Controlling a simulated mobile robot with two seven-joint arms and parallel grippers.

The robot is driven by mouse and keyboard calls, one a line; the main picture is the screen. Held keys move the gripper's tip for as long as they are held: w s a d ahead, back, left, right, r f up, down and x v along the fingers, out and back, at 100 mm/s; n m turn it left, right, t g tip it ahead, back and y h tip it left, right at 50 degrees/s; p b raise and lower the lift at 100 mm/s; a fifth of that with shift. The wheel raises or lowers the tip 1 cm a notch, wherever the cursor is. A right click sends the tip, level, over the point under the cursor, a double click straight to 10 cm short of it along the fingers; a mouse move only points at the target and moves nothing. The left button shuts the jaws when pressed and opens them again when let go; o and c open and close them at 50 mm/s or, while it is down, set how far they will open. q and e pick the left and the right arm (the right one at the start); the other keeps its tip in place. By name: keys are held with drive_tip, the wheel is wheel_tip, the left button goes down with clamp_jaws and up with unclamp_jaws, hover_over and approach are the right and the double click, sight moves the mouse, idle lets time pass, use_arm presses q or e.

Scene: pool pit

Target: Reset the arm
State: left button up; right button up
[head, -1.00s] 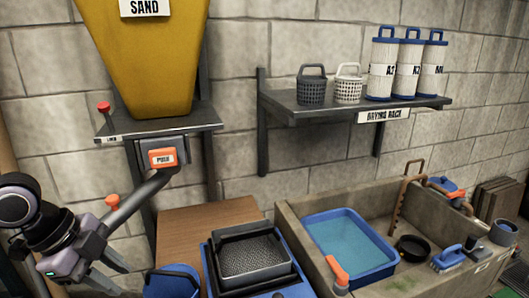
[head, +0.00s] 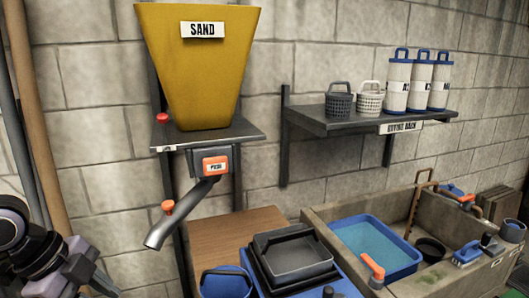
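My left arm reaches into the bottom left corner of the head view. Its gripper (head: 98,284) points down and right, left of the blue bucket, and is apart from the sand spout. The fingers are small, dark and partly cut off by the bottom edge, so their opening is unclear. I see nothing held in the part that shows. My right gripper is out of view.
A yellow sand hopper (head: 198,80) with a grey spout (head: 180,215) hangs above. A blue bucket (head: 226,284) and black tray (head: 298,257) stand below. A stone sink (head: 318,217) holds a blue water basin (head: 417,262). A drying rack (head: 320,120) bears baskets and filters.

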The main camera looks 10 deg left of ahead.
use_arm(q)
drive_tip(key=d+t+h, duration=0.5)
drive_tip(key=d+h, duration=0.9)
drive_tip(key=d, duration=0.6)
drive_tip(key=w+a+f+n+t+y, duration=0.2)
drive_tip(key=a+f+n+t+y, duration=0.4)
drive_tip(key=f+n+t+y, duration=0.35)
drive_tip(key=s+a+f+n+g+y, duration=0.2)
drive_tip(key=s+f, duration=0.4)
drive_tip(key=f, duration=0.3)
drive_tip(key=s+a+f+n+g+y, duration=0.2)
drive_tip(key=s+f+n+g+y, duration=0.2)
drive_tip(key=f, duration=0.5)
drive_tip(key=s+g, duration=0.1)
drive_tip(key=s, duration=0.1)
drive_tip(key=shift+s+a+f+p, duration=0.2)
drive_tip(key=shift+s+p, duration=0.1)
drive_tip(key=shift+p, duration=0.1)
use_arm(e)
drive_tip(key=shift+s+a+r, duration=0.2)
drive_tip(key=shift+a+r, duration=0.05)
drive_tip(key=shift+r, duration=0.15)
